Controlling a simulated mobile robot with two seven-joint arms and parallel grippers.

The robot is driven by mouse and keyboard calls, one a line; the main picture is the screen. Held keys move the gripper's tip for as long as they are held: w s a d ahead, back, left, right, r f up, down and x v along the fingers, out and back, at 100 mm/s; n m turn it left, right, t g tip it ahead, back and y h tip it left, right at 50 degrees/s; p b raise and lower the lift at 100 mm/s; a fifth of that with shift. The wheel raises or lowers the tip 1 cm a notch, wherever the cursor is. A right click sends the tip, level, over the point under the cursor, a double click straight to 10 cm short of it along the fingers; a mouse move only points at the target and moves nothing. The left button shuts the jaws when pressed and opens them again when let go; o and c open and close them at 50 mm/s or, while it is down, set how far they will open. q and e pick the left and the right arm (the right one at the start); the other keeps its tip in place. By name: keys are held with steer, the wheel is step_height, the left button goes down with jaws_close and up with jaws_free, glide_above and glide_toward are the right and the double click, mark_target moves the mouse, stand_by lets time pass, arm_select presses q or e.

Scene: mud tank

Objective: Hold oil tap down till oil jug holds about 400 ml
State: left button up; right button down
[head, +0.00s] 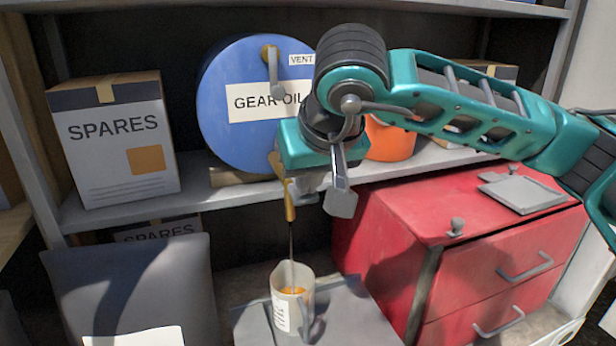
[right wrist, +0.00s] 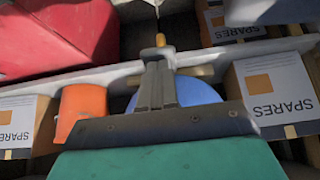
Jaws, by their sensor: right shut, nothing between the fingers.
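The blue gear oil drum (head: 235,130) lies on the shelf with its brass oil tap (head: 288,200) at the lower front. A thin dark stream runs down from the tap into the oil jug (head: 283,312). The jug is cream, with a handle and a marked label, and stands upright below. Orange oil shows inside it; the exact level cannot be read. My right gripper (head: 307,186) is shut and empty, right at the tap. In the right wrist view its closed fingers (right wrist: 157,58) point towards the brass tap (right wrist: 160,40). Contact is partly hidden. My left gripper is out of view.
The jug stands on a grey slab (head: 355,315). A red drawer cabinet (head: 470,265) is to the right, a spares box (head: 118,140) on the shelf to the left. An orange pot (head: 390,140) sits behind my right arm. A vent lever (head: 272,70) tops the drum.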

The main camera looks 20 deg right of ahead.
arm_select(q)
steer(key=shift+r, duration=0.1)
arm_select(e)
steer(key=shift+r, duration=0.1)
steer(key=shift+r+p, duration=0.45)
steer(key=shift+r, duration=0.25)
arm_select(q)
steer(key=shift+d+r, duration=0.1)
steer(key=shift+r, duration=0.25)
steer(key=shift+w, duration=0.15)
arm_select(e)
steer(key=shift+r, duration=0.35)
arm_select(q)
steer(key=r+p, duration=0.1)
steer(key=p, duration=0.2)
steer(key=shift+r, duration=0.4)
arm_select(e)
steer(key=w+r+v, duration=0.1)
steer(key=w+v, duration=0.1)
steer(key=v, duration=1.1)
steer(key=shift+w+r, duration=0.25)
steer(key=shift+r, duration=0.1)
